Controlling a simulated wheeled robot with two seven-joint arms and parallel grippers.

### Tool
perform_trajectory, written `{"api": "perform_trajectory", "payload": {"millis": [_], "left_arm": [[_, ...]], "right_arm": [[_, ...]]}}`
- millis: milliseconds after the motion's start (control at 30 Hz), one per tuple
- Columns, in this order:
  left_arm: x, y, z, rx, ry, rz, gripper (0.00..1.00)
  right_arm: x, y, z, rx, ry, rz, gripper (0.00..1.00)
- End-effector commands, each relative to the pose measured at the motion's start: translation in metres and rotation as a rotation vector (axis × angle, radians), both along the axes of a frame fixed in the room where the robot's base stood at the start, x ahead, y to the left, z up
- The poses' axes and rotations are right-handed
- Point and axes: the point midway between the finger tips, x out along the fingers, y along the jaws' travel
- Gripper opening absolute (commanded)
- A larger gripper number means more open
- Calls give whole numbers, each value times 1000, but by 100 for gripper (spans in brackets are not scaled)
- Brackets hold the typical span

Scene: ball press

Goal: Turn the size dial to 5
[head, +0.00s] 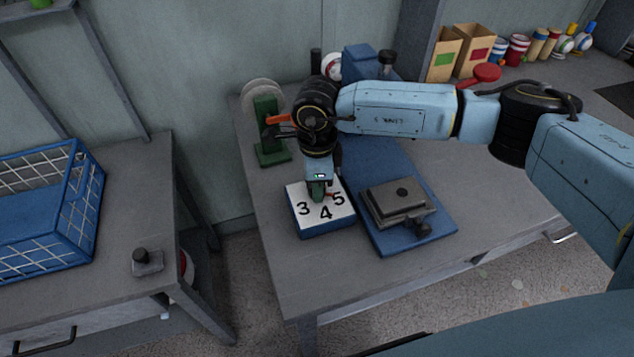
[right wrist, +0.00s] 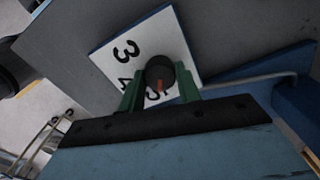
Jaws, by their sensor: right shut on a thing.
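The size dial is a white square plate (head: 305,210) on a blue base, marked 3, 4 and 5, and it lies on the grey table. In the right wrist view the plate (right wrist: 115,62) carries a dark round knob (right wrist: 161,72) with an orange-red pointer. The pointer is directed at the 5 (right wrist: 153,95). My right gripper (head: 318,190) reaches down over the plate. In the right wrist view its green fingers (right wrist: 160,90) are shut on the knob, one on each side. In the head view the gripper mostly hides the knob. My left gripper is not in view.
A blue plate with a grey metal block (head: 398,200) stands right of the dial. A green stand with a disc (head: 266,125) is behind it. A blue wire crate (head: 45,200) sits on the left table. Boxes and cups line the back right.

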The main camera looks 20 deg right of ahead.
Motion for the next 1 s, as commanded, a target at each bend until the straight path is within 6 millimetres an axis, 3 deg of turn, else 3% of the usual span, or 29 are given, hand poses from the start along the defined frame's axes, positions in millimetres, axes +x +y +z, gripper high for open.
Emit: {"api": "perform_trajectory", "payload": {"millis": [333,367,500,833,1000], "left_arm": [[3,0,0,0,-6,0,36],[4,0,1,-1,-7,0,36],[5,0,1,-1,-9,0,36],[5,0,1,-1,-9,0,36],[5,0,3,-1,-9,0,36]], "right_arm": [[0,0,1,1,-1,5,11],[0,0,1,1,-1,5,37],[0,0,1,0,-1,4,55],[0,0,3,1,-1,3,55],[1,0,26,2,-5,3,55]]}}
